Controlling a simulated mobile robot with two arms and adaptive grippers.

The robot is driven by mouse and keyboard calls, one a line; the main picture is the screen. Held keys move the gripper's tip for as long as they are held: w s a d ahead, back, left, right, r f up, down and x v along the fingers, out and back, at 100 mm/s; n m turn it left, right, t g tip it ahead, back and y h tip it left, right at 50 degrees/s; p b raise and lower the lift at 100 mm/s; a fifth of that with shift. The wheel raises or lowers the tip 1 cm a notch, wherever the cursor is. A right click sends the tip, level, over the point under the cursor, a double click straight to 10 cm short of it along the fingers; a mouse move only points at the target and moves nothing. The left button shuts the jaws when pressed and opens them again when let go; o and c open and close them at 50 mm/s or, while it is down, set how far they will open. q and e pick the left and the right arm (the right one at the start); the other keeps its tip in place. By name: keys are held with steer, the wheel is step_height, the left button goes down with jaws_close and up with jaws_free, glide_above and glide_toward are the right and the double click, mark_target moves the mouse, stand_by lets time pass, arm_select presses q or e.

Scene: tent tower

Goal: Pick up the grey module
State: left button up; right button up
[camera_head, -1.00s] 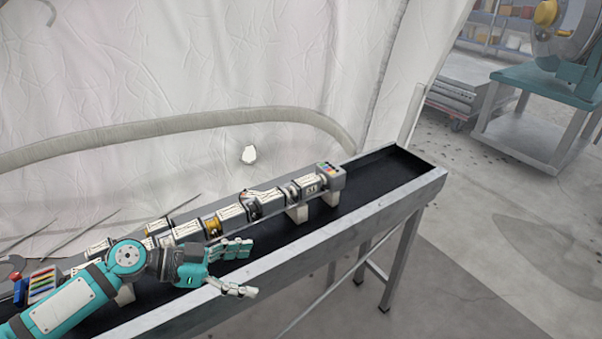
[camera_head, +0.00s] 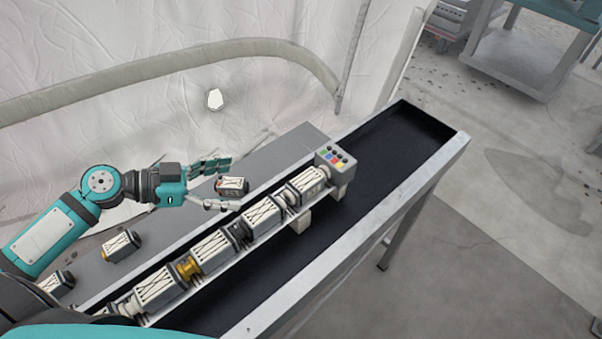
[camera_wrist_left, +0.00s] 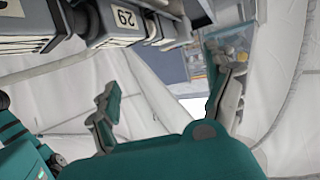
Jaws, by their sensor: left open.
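A small dark grey module (camera_head: 231,186) with a white label lies on the grey shelf behind the rail in the head view. My left gripper (camera_head: 234,183) is open, with one teal finger on the far side of this module and a pale finger on its near side. I cannot tell whether either finger touches it. In the left wrist view my left gripper (camera_wrist_left: 170,100) shows its fingers spread, with nothing seen held between them. My right gripper is not in view.
Several white-labelled modules stand in a row on a rail (camera_head: 263,215) in front of the gripper, ending at a grey box with coloured buttons (camera_head: 334,157). Two more modules (camera_head: 122,245) lie on the shelf at the left. The black trough (camera_head: 385,160) is clear at the right.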

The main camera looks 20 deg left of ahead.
arm_select(q)
steer(key=w+d+p, duration=0.1)
steer(key=w+d, duration=0.1)
steer(key=d, duration=0.1)
steer(key=p, duration=0.3)
glide_toward(304, 182)
steer(key=x, duration=0.3)
steer(key=shift+r, duration=0.25)
steer(key=shift+w+d+f, duration=0.15)
steer(key=shift+d, duration=0.1)
steer(key=shift+w+d+p, duration=0.15)
steer(key=shift+d+p, duration=0.05)
steer(key=shift+p, duration=0.3)
steer(key=p+x, duration=0.3)
steer(key=x, duration=0.1)
steer(key=shift+f, duration=0.15)
steer(key=shift+w+d+f, duration=0.15)
steer(key=shift+d+f, duration=0.05)
steer(key=shift+f, duration=0.05)
steer(key=shift+a, duration=0.1)
steer(key=c, duration=0.3)
jaws_close()
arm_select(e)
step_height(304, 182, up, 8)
